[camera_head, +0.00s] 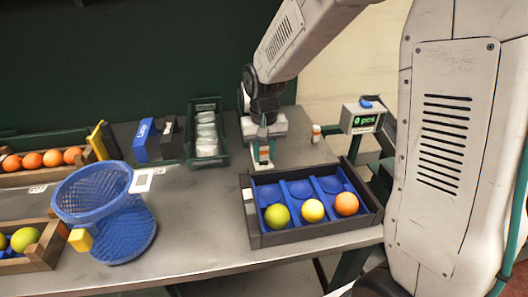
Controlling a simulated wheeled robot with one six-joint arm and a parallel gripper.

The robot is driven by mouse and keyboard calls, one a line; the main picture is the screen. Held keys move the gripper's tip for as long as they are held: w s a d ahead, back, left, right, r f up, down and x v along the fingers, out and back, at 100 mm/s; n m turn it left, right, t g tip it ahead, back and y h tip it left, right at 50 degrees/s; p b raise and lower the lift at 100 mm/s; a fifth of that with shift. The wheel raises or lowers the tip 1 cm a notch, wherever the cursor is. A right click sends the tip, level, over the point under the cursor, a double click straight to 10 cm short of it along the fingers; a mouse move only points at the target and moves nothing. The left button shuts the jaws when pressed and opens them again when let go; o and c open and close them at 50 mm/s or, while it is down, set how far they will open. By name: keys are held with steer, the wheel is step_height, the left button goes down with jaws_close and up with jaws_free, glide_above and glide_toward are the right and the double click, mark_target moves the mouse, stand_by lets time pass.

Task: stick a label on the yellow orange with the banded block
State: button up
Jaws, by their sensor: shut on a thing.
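My gripper (263,160) points down at the back edge of the dark tray (262,241). It is shut on a small pale block with a coloured band, the banded block (264,153), which is partly hidden by the fingers. The yellow orange (313,210) sits in the front middle cup of the tray's blue insert, to the right of and nearer than my gripper. A yellow-green fruit (277,215) lies to its left and an orange one (346,204) to its right. The block and the yellow orange are apart.
A blue mesh basket (108,210) stands at the left, beside wooden crates of fruit (43,254). A green bin of pale packets (207,152), a blue box (146,141), a small orange-and-white bottle (316,133) and a counter display (364,118) stand farther back. Bare table lies left of the tray.

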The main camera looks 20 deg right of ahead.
steer(key=shift+f, duration=0.6)
stand_by(1.3)
steer(key=shift+r, duration=3.55)
